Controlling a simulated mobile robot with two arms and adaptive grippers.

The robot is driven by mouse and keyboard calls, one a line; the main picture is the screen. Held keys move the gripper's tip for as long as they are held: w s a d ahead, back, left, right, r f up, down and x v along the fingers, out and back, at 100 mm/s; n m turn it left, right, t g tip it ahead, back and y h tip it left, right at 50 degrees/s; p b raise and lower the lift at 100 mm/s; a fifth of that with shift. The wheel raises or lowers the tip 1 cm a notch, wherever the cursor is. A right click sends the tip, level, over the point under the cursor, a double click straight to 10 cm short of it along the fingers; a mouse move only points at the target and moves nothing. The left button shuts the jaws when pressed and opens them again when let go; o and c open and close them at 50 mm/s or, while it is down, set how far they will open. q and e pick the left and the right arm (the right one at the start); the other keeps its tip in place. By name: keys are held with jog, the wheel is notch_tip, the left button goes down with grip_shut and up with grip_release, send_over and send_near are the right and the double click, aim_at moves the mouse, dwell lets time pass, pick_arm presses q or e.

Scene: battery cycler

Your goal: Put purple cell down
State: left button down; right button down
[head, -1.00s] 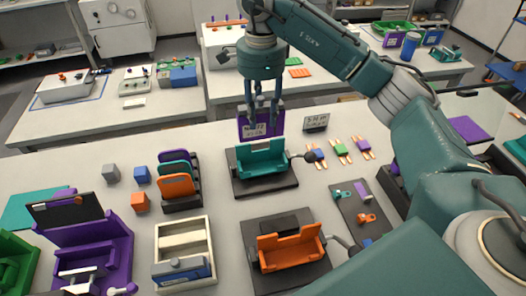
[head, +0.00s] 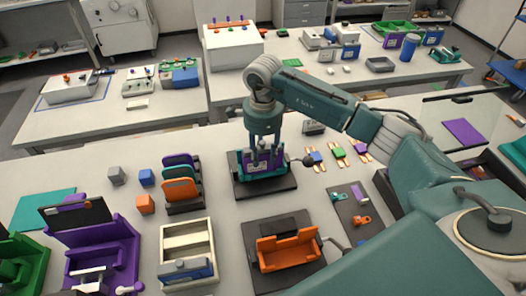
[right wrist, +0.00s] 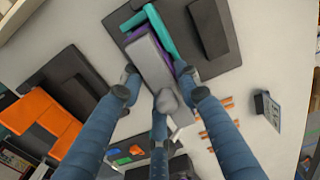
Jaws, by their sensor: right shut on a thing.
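The purple cell (head: 252,160) is upright in my right gripper (head: 263,152), at the teal cradle (head: 279,171) on its dark base (head: 288,186). My right gripper points down, with its fingers shut on the cell. In the right wrist view, a grey top face (right wrist: 150,62) lies between the fingers, with purple (right wrist: 181,67) showing beside it. The teal cradle (right wrist: 161,33) is right alongside it. The fingers hide much of the cell, and I cannot tell whether its bottom edge touches the cradle floor. My left gripper is not in view.
An orange cradle (head: 287,250) stands in front. A rack of coloured cells (head: 180,187) and small cubes (head: 145,204) are left. Coloured clips (head: 338,153) and a small display (head: 313,128) lie right and behind. Bare table separates the rack and teal cradle.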

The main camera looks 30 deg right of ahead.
jog(key=c, duration=1.7)
grip_release()
jog(key=shift+f, duration=0.15)
jog(key=o, duration=0.4)
jog(key=shift+o, duration=0.2)
jog(key=shift+r, duration=0.2)
jog(key=shift+r, duration=0.2)
notch_tip(320, 180, up, 11)
jog(key=b, duration=0.4)
jog(key=shift+f, duration=0.15)
jog(key=shift+r, duration=0.5)
